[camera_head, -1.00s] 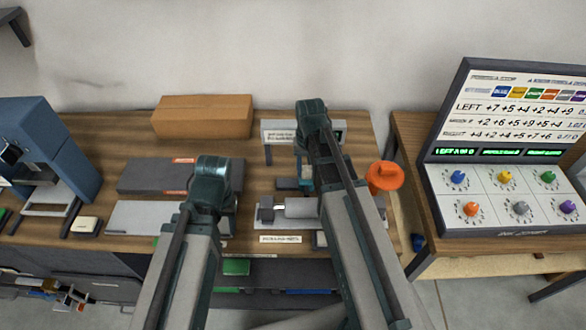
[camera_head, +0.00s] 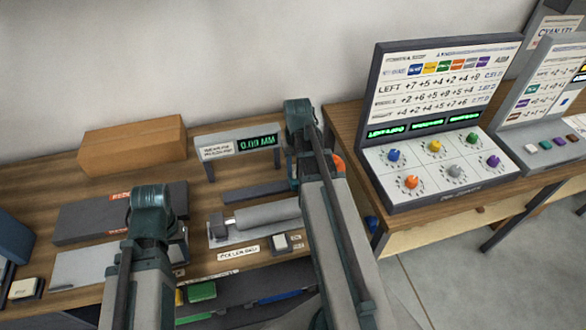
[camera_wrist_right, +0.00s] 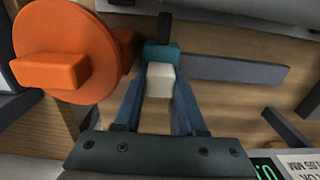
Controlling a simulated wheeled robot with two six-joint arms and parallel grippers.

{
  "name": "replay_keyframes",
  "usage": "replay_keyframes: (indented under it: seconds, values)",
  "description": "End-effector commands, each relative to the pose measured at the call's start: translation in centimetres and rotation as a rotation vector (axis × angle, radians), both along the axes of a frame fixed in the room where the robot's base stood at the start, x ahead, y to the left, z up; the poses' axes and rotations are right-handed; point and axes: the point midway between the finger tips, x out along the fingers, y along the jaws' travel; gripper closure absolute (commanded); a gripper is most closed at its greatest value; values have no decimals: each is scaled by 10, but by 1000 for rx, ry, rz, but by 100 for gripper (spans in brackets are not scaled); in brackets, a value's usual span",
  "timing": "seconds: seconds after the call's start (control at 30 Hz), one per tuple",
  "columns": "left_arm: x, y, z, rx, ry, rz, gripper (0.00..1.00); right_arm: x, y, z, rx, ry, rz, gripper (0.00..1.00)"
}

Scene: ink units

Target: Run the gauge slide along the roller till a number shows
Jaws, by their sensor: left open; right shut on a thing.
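The gauge slide (camera_wrist_right: 160,80), a teal block with a pale grip, is between the fingers of my right gripper (camera_wrist_right: 158,95), which is shut on it. It stands by the orange disc end of a dark rail (camera_head: 255,190); in the head view my right arm mostly hides it. The grey roller (camera_head: 268,215) lies in front of the rail. The readout (camera_head: 258,142) behind is lit green and seems to read 0.00 MM; its last digits are unsure. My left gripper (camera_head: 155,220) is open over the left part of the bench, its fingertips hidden.
The orange disc (camera_wrist_right: 65,60) with a knob is close beside the right gripper. A cardboard-coloured box (camera_head: 132,145) and a dark flat slab (camera_head: 85,215) are on the left. A console with coloured knobs (camera_head: 435,160) stands on the right table.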

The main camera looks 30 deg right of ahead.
Motion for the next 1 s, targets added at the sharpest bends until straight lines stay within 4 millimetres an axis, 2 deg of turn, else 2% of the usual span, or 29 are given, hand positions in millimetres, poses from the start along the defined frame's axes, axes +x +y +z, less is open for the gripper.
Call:
replay_keyframes:
  seconds: [0.13,0.17,0.3,0.87,1.0]
  values:
    - [0,0,0,0,0,0,50,-1,-4,0,-9,2,-1,100]
    - [0,0,0,0,0,0,50,-1,-4,0,-9,2,-1,57]
    - [0,0,0,0,0,0,50,-1,-4,0,-9,2,-2,31]
    - [0,0,0,0,0,0,50,0,-4,0,-9,2,-2,30]
    - [0,0,0,0,0,0,50,1,2,0,-9,2,0,30]
